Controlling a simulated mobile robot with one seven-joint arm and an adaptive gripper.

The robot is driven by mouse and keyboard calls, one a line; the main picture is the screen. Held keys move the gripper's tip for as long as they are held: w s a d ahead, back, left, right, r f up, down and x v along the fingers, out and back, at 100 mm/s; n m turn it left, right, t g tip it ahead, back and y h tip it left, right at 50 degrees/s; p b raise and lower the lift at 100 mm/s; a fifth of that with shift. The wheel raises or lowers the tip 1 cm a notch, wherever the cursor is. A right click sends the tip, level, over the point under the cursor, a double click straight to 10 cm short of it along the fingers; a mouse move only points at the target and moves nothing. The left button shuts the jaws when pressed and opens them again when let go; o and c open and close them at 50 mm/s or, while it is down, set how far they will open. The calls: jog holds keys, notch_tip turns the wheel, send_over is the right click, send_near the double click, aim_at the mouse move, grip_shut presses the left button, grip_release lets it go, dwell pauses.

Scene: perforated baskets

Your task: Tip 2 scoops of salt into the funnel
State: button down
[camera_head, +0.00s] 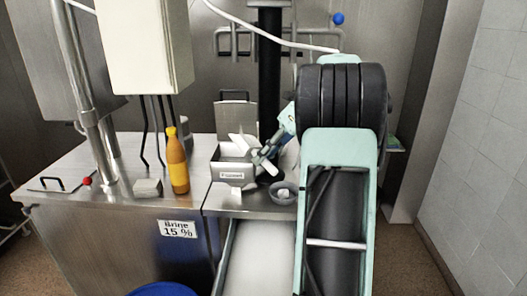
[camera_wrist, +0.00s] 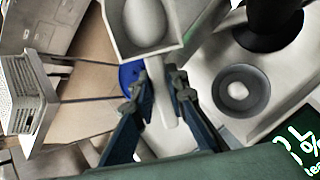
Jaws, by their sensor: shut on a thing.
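My gripper (camera_wrist: 153,92) is shut on the handle of a pale grey scoop (camera_wrist: 118,32). The scoop's square pan is at the top of the wrist view, with a smooth pale mound in it that looks like salt (camera_wrist: 146,20). In the head view my gripper (camera_head: 262,160) is at the open steel box (camera_head: 233,175), partly hiding it; white shapes show at the box's mouth. A round grey bowl-shaped piece, likely the funnel (camera_head: 284,192), sits right of the box. It also shows in the wrist view (camera_wrist: 222,92), right of my gripper, with a pale centre.
An orange bottle (camera_head: 177,160) and a small grey block (camera_head: 148,187) stand left of the box on the steel top (camera_head: 75,175). A dark column (camera_head: 269,75) rises behind. A blue tub (camera_head: 162,289) is below.

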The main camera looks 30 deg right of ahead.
jog(key=shift+w+d+g+y+p, duration=0.15)
jog(key=shift+y+p, duration=0.3)
jog(key=shift+p, duration=1.05)
jog(key=shift+d+g+y+p, duration=0.15)
jog(key=shift+y+p, duration=0.3)
jog(key=shift+p, duration=1.05)
jog(key=shift+f+n, duration=0.1)
jog(key=shift+n, duration=0.2)
jog(key=shift+y+p, duration=0.3)
jog(key=shift+p, duration=0.7)
jog(key=y+p, duration=0.1)
jog(key=p, duration=0.2)
jog(key=g+p, duration=0.1)
jog(key=p, duration=0.2)
jog(key=shift+w+d+y, duration=0.15)
jog(key=shift+d+y, duration=0.05)
jog(key=shift+y, duration=0.2)
jog(key=shift+w+d+f+n+g+y, duration=0.1)
jog(key=shift+f+n+g+y, duration=0.25)
jog(key=shift+y, duration=0.25)
jog(key=shift+r, duration=0.1)
jog(key=shift+a+r+t+h, duration=0.25)
jog(key=shift+t+h, duration=0.2)
jog(key=shift+h, duration=0.45)
jog(key=shift+s+a+t+h, duration=0.15)
jog(key=shift+s+t+h, duration=0.2)
jog(key=shift+h, duration=0.55)
